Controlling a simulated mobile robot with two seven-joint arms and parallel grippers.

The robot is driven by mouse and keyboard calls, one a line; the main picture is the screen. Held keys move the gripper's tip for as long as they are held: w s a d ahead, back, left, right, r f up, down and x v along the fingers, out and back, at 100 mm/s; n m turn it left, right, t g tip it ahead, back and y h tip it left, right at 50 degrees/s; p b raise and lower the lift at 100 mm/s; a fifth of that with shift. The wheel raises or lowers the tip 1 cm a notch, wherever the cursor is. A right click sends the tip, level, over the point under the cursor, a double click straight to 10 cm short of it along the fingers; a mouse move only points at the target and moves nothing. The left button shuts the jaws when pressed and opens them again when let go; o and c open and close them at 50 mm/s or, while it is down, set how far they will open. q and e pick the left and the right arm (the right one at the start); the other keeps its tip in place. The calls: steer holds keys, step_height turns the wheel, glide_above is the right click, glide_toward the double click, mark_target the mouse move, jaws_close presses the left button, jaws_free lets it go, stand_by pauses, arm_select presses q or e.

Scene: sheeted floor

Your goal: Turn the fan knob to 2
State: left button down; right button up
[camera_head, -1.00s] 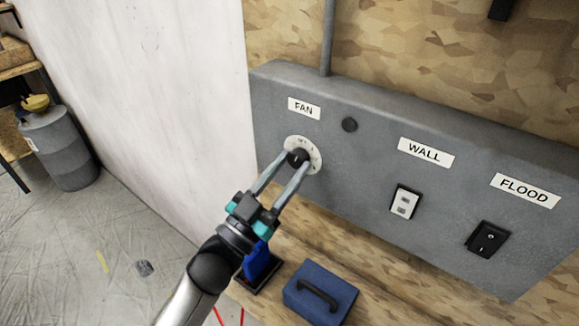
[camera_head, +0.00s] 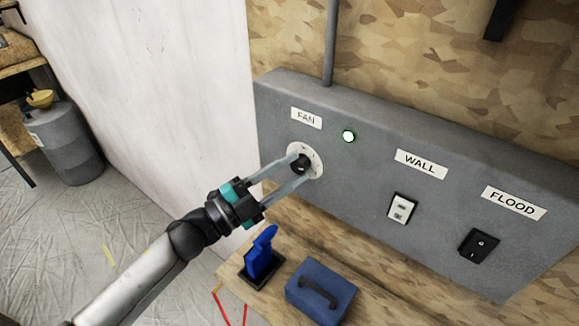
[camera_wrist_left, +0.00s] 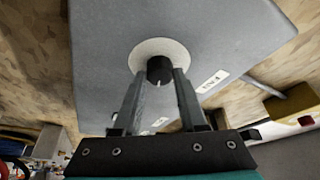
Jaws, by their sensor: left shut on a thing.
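The fan knob (camera_head: 301,164) is a small black knob on a round white dial on the grey panel, below the FAN label (camera_head: 306,118). It also shows in the left wrist view (camera_wrist_left: 160,70), with a pale pointer mark. My left gripper (camera_head: 297,169) is shut on the knob, one finger on each side of it. The fingers hide part of the dial (camera_head: 316,157), and I cannot read its numbers. A round indicator light (camera_head: 348,136) right of the FAN label glows white-green. My right gripper is not in view.
The grey panel (camera_head: 370,150) also carries a WALL switch (camera_head: 402,208) and a FLOOD switch (camera_head: 478,245). Below it, a blue case (camera_head: 320,291) and a blue object on a black base (camera_head: 262,255) stand on a wooden bench. A grey barrel (camera_head: 65,145) is at the left.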

arm_select(q)
steer(key=shift+m+g+p, duration=0.35)
steer(key=shift+m+g, duration=0.15)
steer(key=shift+m, duration=0.3)
steer(key=shift+c, duration=2.3)
jaws_free()
steer(key=shift+a, duration=0.15)
steer(key=b+v, duration=0.3)
steer(key=v, duration=1.2)
steer(key=shift+r, duration=0.25)
